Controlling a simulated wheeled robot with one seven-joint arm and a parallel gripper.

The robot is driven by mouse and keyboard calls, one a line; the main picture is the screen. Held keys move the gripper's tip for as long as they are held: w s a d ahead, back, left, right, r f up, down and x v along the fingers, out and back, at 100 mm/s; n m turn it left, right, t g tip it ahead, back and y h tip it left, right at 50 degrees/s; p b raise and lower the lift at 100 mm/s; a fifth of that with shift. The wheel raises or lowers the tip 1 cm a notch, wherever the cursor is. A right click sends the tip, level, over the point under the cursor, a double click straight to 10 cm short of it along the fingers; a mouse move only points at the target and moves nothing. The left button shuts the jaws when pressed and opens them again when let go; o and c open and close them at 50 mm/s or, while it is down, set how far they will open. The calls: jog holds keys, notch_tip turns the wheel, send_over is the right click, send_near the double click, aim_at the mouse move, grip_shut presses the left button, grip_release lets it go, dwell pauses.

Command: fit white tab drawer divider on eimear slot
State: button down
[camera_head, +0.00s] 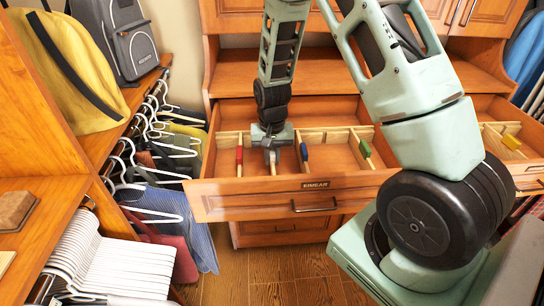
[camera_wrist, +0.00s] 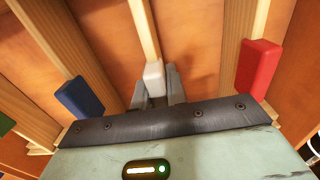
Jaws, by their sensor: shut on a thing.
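The white tab drawer divider (camera_wrist: 146,30) is a light wooden strip with a white end block, the white tab (camera_wrist: 154,74). My gripper (camera_wrist: 156,84) is shut on the white tab, with one grey finger on each side. In the head view my gripper (camera_head: 271,148) is over the open drawer labelled Eimear (camera_head: 316,184), between the red tab (camera_head: 239,156) and the blue tab (camera_head: 304,152). The divider's strip runs between their strips in the wrist view. I cannot tell whether it is seated in a slot; its far end is out of view.
A green-tabbed divider (camera_head: 365,148) is farther right in the drawer. Another open drawer with a yellow tab (camera_head: 511,142) is at the right. Hanging clothes (camera_head: 160,215) and white hangers (camera_head: 130,265) crowd the left. Wooden floor (camera_head: 275,275) shows in front.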

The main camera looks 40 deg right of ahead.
jog(key=c, duration=1.3)
grip_release()
notch_tip(320, 180, up, 17)
jog(key=b, duration=0.2)
jog(key=shift+r+b, duration=0.2)
jog(key=shift+b, duration=0.15)
jog(key=shift+a, duration=0.1)
jog(key=s+a+n, duration=0.3)
jog(key=s+a, duration=0.1)
jog(key=a, duration=0.4)
jog(key=s+a+n, duration=0.3)
jog(key=s+a, duration=0.1)
jog(key=a, duration=0.4)
jog(key=s+a+n, duration=0.2)
jog(key=s+n, duration=0.1)
jog(key=s, duration=0.2)
jog(key=s+a+f+n, duration=0.1)
jog(key=s+a+n, duration=0.1)
jog(key=s, duration=0.3)
jog(key=s+a+f+n, duration=0.1)
jog(key=s+a+n, duration=0.2)
jog(key=s, duration=0.3)
jog(key=shift+s+a+f+n+y+b, duration=0.1)
jog(key=shift+a+f+n+y+b, duration=0.1)
jog(key=shift+a+n+y+b, duration=0.3)
